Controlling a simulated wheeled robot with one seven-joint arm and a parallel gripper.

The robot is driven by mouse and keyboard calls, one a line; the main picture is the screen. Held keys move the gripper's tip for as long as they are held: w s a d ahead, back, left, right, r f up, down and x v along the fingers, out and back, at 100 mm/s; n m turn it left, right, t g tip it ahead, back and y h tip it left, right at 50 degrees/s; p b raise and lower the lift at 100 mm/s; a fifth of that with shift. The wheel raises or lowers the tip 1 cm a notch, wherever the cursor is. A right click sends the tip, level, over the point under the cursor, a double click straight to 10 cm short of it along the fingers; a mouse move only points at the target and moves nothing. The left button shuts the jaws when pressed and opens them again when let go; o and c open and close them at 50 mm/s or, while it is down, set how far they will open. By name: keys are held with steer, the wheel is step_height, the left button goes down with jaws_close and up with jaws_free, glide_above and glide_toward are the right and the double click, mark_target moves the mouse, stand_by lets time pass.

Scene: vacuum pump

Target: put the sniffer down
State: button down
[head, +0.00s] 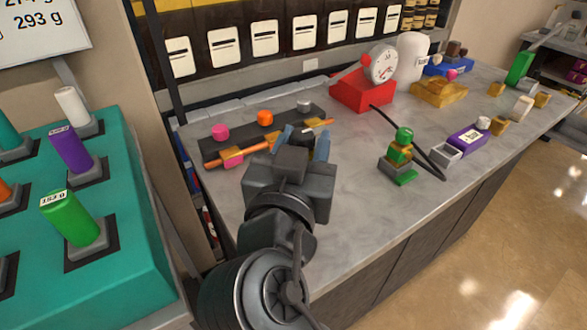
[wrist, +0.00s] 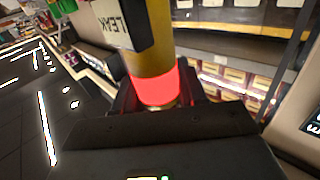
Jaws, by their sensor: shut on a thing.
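My gripper (head: 303,138) is over the left end of the grey bench, its two blue fingers pointing away from me. It is shut on the sniffer, a long thin orange-yellow wand (head: 256,148) that shows on both sides of the fingers in the head view. In the wrist view the sniffer is a yellow cylinder (wrist: 149,62) with a glowing red band between the jaws (wrist: 157,98). A pale block marked LEAK (wrist: 117,22) is beside it. My gripper hides the wand's middle in the head view. I cannot tell whether the wand touches anything below.
A dark strip with pink, orange (head: 265,118) and grey knobs lies behind the wand. A red base (head: 362,92) with a dial gauge (head: 383,66) stands farther back. A green-topped fitting (head: 401,146), black hose and purple block (head: 467,139) are to the right. Bare benchtop (head: 345,205) lies between.

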steer(key=shift+w+a+f, duration=0.1)
steer(key=shift+a+f, duration=0.15)
steer(key=shift+f, duration=0.55)
steer(key=shift+w+a+f, duration=0.15)
steer(key=shift+a+f, duration=0.15)
steer(key=shift+f, duration=0.55)
steer(key=shift+w+a+f, duration=0.1)
steer(key=shift+a+f, duration=0.15)
steer(key=shift+f, duration=0.7)
steer(key=c, duration=0.6)
jaws_free()
steer(key=shift+c, duration=0.2)
